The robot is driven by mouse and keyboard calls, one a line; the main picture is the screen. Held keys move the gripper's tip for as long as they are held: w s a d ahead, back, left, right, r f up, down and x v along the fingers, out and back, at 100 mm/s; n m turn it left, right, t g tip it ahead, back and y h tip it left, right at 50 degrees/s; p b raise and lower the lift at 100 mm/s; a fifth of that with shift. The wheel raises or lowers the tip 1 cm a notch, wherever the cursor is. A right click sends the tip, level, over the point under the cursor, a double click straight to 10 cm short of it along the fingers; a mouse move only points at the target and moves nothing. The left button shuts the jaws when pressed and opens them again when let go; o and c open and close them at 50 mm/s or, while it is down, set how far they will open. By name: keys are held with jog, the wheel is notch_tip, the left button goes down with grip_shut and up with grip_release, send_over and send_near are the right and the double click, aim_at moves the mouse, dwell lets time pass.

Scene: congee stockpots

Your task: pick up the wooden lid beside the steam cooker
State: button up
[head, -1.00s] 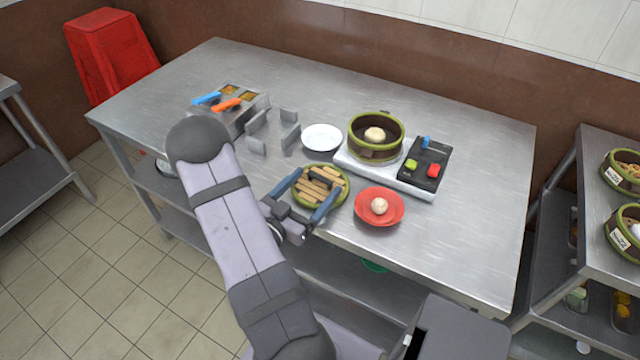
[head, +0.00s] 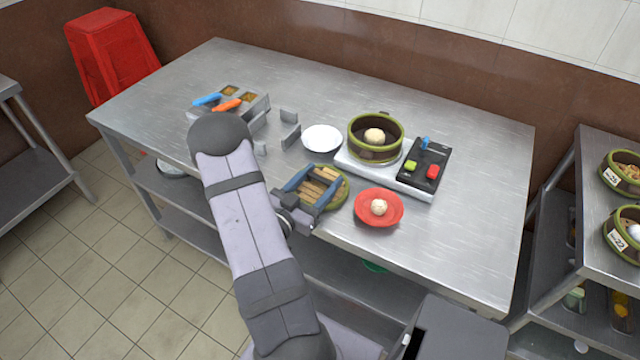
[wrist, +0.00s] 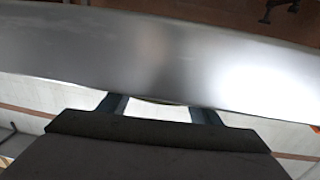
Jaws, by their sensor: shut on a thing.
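The round wooden lid (head: 344,192) has pale slats and a green rim. It is at the table's front edge in the head view, left of the steam cooker (head: 354,146). My gripper (head: 318,182) is over the lid, its blue-grey fingers shut on the lid's handle. The fingers and the palm hide part of the lid, and I cannot tell if it is clear of the table. In the wrist view my finger ends (wrist: 160,108) show, but the lid cannot be made out clearly. The cooker is open with a bun (head: 374,136) inside.
A red plate (head: 363,218) with a bun is just right of the lid. A white plate (head: 321,139) is behind it. A control box (head: 428,165) stands right of the cooker. Metal holders (head: 290,131) stand at the left. The table's right part is clear.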

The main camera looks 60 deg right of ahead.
aim_at(320, 178)
jog(key=shift+r, duration=0.15)
jog(key=shift+r+p, duration=0.4)
jog(key=shift+r, duration=4.5)
